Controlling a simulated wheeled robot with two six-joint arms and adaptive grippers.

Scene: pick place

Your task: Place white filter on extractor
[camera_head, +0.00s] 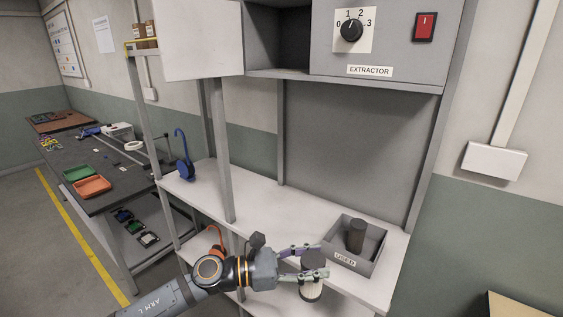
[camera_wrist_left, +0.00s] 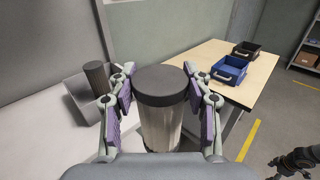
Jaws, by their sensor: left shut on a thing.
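The white filter (camera_head: 311,290) is a light ribbed cylinder with a dark cap. My left gripper (camera_head: 314,264) is shut on it near the cap and holds it upright by the shelf's front edge. The filter (camera_wrist_left: 160,122) also shows between both fingers of the left gripper (camera_wrist_left: 162,100) in the left wrist view. The grey extractor (camera_head: 400,65) has a dial, a red switch and a label. Left of its panel is a dark open compartment (camera_head: 279,38), with a pale door (camera_head: 200,40) beside it. A dark jointed part of mine (camera_wrist_left: 297,160) shows at the wrist view's lower right.
A grey bin marked USED (camera_head: 372,268) holds a dark cylinder (camera_head: 356,236), just right of the filter. The white shelf (camera_head: 270,212) is clear left of the bin. A blue hook-like item (camera_head: 183,158) stands at the shelf's far left. Upright posts flank the shelf.

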